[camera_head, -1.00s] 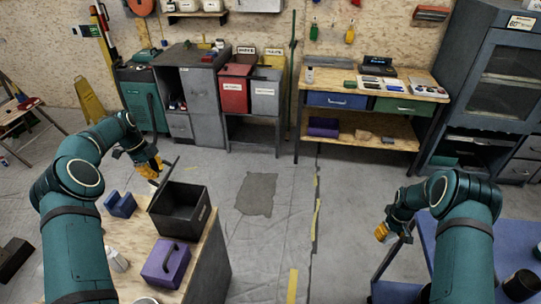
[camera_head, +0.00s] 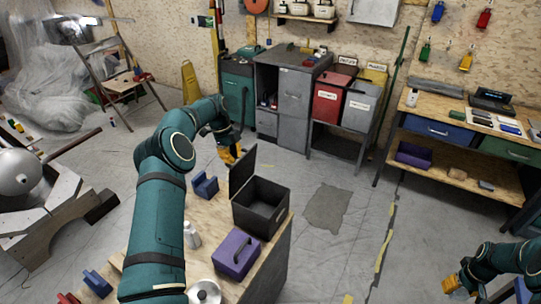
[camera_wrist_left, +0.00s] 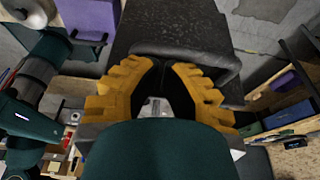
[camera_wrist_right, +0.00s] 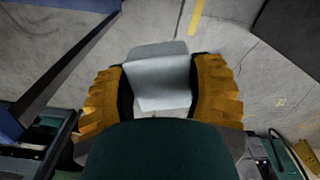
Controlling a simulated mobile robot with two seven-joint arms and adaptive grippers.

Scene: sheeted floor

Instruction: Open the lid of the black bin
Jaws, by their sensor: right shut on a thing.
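The black bin (camera_head: 262,221) stands on the wooden bench top, its inside visible from above. Its lid (camera_head: 242,170) is raised, standing about upright along the bin's left side. My left gripper (camera_head: 231,156) is just behind the lid's upper left edge. In the left wrist view the fingers (camera_wrist_left: 164,68) are apart with a gap between the tips, close to the lid's black handle (camera_wrist_left: 190,52); contact is unclear. My right gripper (camera_head: 456,284) is far from the bin, at the lower right. In the right wrist view its fingers (camera_wrist_right: 160,85) are closed on a pale grey block (camera_wrist_right: 160,72).
A purple box (camera_head: 237,253), a blue block (camera_head: 205,185) and a white bottle (camera_head: 192,235) share the bench (camera_head: 212,212) with the bin. Grey cabinets (camera_head: 290,95) and red and grey bins (camera_head: 330,101) stand at the back. Floor right of the bench is clear.

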